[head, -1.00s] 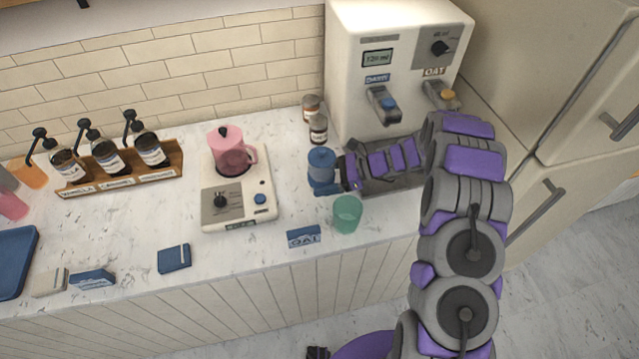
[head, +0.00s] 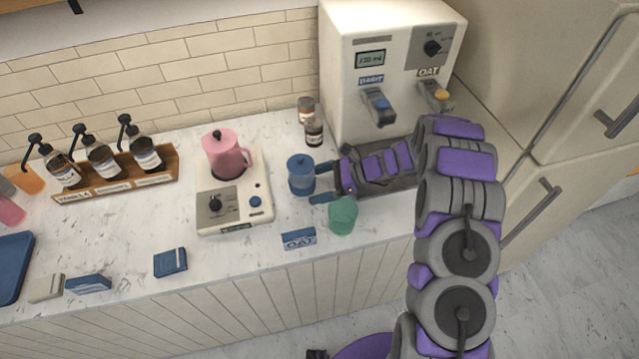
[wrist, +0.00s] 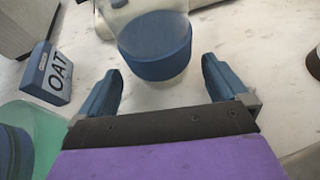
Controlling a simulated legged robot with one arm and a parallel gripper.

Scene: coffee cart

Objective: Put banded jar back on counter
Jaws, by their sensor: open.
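The banded jar (head: 301,177), clear with a blue band and a blue top, stands on the white counter (head: 120,225), between the pink pitcher's base and the coffee machine. In the wrist view the jar (wrist: 155,45) is just ahead of the fingers, its blue band facing them. My gripper (head: 323,183) is open and low over the counter, to the right of the jar. In the wrist view its two blue fingertips (wrist: 162,75) are apart with bare counter between them. The jar's upper part is cut off in that view.
A green cup (head: 343,216) is close beside my gripper, seemingly tilted. An OAT box (head: 299,239) lies near the front edge. The pink pitcher (head: 226,156) sits on a white base to the left. Two small jars (head: 314,132) stand behind. The machine (head: 385,60) is behind right.

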